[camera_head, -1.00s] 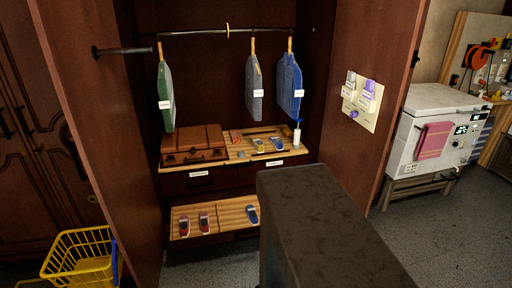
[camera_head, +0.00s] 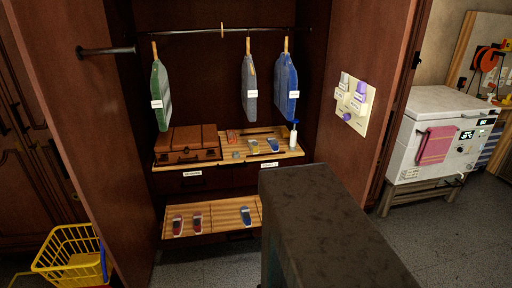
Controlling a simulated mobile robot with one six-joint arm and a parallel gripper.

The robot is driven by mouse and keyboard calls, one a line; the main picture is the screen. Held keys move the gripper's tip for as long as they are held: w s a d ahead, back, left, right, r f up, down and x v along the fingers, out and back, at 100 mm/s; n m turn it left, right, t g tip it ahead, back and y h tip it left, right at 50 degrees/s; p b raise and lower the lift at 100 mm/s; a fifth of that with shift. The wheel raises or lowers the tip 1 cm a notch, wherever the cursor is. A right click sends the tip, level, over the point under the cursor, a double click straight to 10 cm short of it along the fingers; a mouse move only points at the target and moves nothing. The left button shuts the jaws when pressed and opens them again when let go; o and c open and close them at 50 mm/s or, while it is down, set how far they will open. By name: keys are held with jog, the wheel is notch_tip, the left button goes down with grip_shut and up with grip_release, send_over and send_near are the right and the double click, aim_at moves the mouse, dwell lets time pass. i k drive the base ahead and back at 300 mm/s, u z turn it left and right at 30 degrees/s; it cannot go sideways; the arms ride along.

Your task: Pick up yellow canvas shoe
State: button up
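A small yellow shoe (camera_head: 254,146) sits on the upper wooden shelf (camera_head: 228,158) inside the open wardrobe, just left of a blue shoe (camera_head: 272,144). It is small in the picture, so its canvas cannot be made out. My gripper is not in view. A large dark block fills the lower middle of the picture and hides part of the floor and the right end of the lower shelf.
The lower shelf (camera_head: 212,218) holds two red shoes (camera_head: 187,224) and a blue shoe (camera_head: 245,215). A brown suitcase (camera_head: 188,144) lies left on the upper shelf; a white bottle (camera_head: 293,138) stands right. Clothes hang above. A yellow basket (camera_head: 70,254) and white chest (camera_head: 438,140) flank the wardrobe.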

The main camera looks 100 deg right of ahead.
aim_at(254, 146)
jog(key=u, duration=0.1)
jog(key=k, duration=1.05)
jog(key=z, duration=1.8)
jog(key=i, duration=1)
jog(key=k, duration=0.15)
jog(key=z, duration=0.15)
